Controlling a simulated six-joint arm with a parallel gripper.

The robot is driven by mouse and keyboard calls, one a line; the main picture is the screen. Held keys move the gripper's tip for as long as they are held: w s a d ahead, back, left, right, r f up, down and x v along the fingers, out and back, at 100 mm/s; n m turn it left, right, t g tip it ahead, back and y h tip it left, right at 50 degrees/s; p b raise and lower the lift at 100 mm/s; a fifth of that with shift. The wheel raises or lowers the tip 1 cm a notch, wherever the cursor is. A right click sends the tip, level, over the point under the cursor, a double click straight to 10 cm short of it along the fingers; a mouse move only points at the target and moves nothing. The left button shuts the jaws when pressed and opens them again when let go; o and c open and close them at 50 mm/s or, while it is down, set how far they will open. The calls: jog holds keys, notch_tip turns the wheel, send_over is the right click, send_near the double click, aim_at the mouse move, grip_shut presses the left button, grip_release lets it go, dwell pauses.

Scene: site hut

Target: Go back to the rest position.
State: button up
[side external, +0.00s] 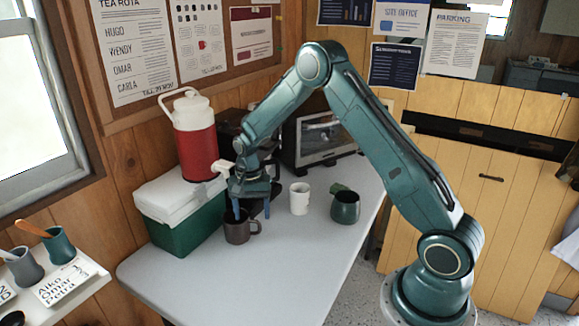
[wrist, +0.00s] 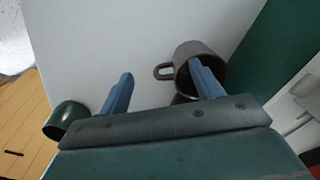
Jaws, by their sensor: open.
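My gripper (side external: 252,211) is open and points down over the white table (side external: 290,270) in the side view. In the wrist view, my gripper (wrist: 160,70) shows two blue fingers spread wide apart with nothing held between them. A dark brown mug (side external: 236,232) stands right below it. One finger overlaps the mug's mouth; I cannot tell whether its tip is inside or just above. In the wrist view the brown mug (wrist: 186,52) lies behind the right finger, its handle towards the gap. The other finger is apart from the mug.
A white mug (side external: 299,199) and a dark green mug (side external: 345,208) stand to the right. A green cooler (side external: 188,228) with white lid is close on the left, with a red jug (side external: 195,140) on it. A toaster oven (side external: 325,135) stands behind. The front table is clear.

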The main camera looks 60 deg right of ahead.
jog(key=s+a+r+n+t, duration=0.1)
jog(key=s+a+r+n, duration=0.15)
jog(key=r, duration=0.45)
jog(key=s+a+r+n+t, duration=0.1)
jog(key=s+a+r, duration=0.1)
jog(key=s+r, duration=0.35)
jog(key=s+a+r+n+t, duration=0.1)
jog(key=s+a+r+n, duration=0.1)
jog(key=r, duration=0.7)
jog(key=s+a+r+n+t, duration=0.1)
jog(key=s+a+r+n, duration=0.1)
jog(key=s, duration=0.8)
jog(key=s+a+r+n+t, duration=0.1)
jog(key=s+a+r+n, duration=0.1)
jog(key=s, duration=0.8)
jog(key=shift+a+r+n+t, duration=0.25)
jog(key=shift+r+n+t, duration=0.25)
jog(key=shift+n, duration=0.65)
